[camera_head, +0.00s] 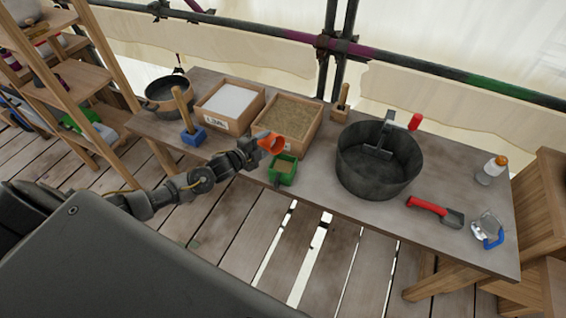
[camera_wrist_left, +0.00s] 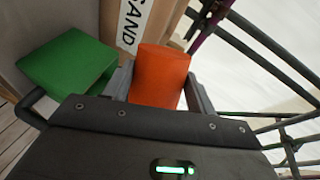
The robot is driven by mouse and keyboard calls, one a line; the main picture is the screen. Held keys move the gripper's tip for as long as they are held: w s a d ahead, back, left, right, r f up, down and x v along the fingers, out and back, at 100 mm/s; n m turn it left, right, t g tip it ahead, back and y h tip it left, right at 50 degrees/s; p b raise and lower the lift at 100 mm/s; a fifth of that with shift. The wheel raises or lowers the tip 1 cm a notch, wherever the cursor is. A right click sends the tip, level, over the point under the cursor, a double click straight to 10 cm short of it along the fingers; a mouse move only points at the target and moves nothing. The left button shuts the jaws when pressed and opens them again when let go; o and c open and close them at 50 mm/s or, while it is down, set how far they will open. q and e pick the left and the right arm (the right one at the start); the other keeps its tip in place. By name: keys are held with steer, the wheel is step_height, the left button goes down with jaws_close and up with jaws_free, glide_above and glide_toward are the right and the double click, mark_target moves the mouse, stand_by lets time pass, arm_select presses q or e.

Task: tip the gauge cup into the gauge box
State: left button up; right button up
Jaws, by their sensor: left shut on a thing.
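The orange gauge cup (camera_head: 271,142) is in my left gripper (camera_head: 258,147), held above the table in front of the sand box. The cup looks tilted, and I cannot see how much it holds. It also shows between the fingers in the left wrist view (camera_wrist_left: 160,74). The green gauge box (camera_head: 283,171) stands at the table's front edge, just below and to the right of the cup, with sand-coloured material inside. In the left wrist view the green box (camera_wrist_left: 66,62) is left of the cup, apart from it. My right gripper is not in view.
The wooden sand box (camera_head: 287,122) stands behind the cup, with a box of white material (camera_head: 229,105) to its left. A blue-based wooden-handled tool (camera_head: 193,135) stands left. A large dark pot (camera_head: 379,162) and a red-handled scoop (camera_head: 436,210) are right.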

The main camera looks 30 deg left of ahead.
arm_select(q)
steer(key=shift+s+d+r+m, duration=0.2)
steer(key=shift+d+m, duration=0.2)
steer(key=shift+d, duration=0.1)
steer(key=shift+d+f+m, duration=0.1)
steer(key=shift+f+m, duration=0.15)
steer(key=shift+m, duration=0.05)
stand_by(0.9)
steer(key=shift+d+f+m+y, duration=0.1)
steer(key=shift+f+m+y, duration=0.1)
steer(key=shift+m+y, duration=0.1)
stand_by(0.5)
steer(key=shift+s+d+r+m+t, duration=0.15)
steer(key=shift+d+r+m+t, duration=0.05)
steer(key=shift+m+t, duration=0.25)
stand_by(0.7)
